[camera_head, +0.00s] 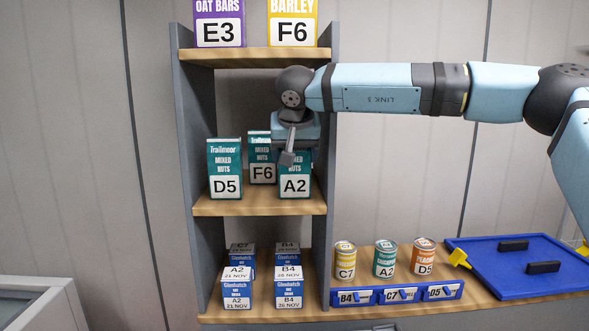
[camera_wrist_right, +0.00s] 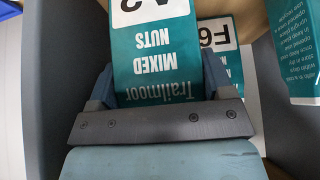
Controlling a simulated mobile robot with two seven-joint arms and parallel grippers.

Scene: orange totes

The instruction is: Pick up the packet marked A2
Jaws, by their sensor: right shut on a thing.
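The teal Trailmoor mixed nuts packet marked A2 (camera_head: 294,186) stands upright at the right front of the middle shelf. Its upper part is partly hidden by my right gripper (camera_head: 288,157), which comes down from above. In the right wrist view the A2 packet (camera_wrist_right: 155,45) sits between the two fingers of my right gripper (camera_wrist_right: 158,84), and they are shut on it. The label there appears upside down. I cannot tell whether the packet's base touches the shelf. My left gripper is not in view.
On the same shelf (camera_head: 240,209) stand packet D5 (camera_head: 224,170) at left and packet F6 (camera_head: 261,170) behind. The grey side panel (camera_head: 321,190) is close right of A2. Blue boxes (camera_head: 288,292), cans (camera_head: 385,262) and a blue tray (camera_head: 500,270) are lower down.

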